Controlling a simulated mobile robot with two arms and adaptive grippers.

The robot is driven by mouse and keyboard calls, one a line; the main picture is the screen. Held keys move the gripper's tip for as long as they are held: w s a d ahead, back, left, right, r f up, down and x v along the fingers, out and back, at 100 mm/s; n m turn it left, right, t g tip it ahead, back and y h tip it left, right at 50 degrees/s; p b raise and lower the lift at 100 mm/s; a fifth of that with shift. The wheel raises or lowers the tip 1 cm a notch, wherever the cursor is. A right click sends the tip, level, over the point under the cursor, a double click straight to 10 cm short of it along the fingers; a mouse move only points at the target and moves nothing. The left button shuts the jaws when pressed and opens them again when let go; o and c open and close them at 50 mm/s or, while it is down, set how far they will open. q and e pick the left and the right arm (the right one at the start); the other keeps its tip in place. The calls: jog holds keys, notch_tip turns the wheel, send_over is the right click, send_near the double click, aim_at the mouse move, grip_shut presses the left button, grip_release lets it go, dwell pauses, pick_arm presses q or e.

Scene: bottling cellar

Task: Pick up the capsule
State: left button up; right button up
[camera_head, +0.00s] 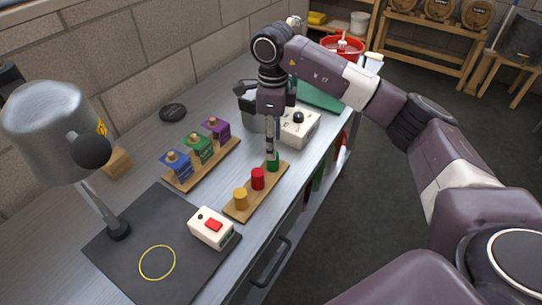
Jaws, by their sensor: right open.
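Three capsules stand in a row on a wooden strip (241,213) on the metal workbench: a yellow one (240,199), a red one (257,179) and a green one (273,166). My right gripper (271,148) points down from above at the green capsule, its fingertips at or just over the capsule's top. The gripper is open; I cannot tell whether it touches the capsule. The green capsule's upper part is partly covered by the fingers. My left gripper is not in view.
A rack (228,150) with blue, green and purple blocks stands left of the capsules. A white box with a red button (211,228) and a black mat (115,262) lie in front. A lamp (55,120) stands at left. A white box with a black knob (299,127) is behind.

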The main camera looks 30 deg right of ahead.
jog(key=shift+s+f, duration=0.1)
jog(key=shift+f, duration=0.4)
jog(key=f, duration=0.1)
jog(key=f+p, duration=0.1)
jog(key=f, duration=0.1)
jog(key=f+p, duration=0.1)
jog(key=shift+w+f, duration=0.25)
jog(key=shift+f, duration=0.3)
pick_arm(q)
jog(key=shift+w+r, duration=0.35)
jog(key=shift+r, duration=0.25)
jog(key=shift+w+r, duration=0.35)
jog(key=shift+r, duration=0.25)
pick_arm(e)
jog(key=shift+c, duration=0.6)
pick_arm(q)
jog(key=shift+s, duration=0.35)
pick_arm(e)
jog(key=c, duration=0.6)
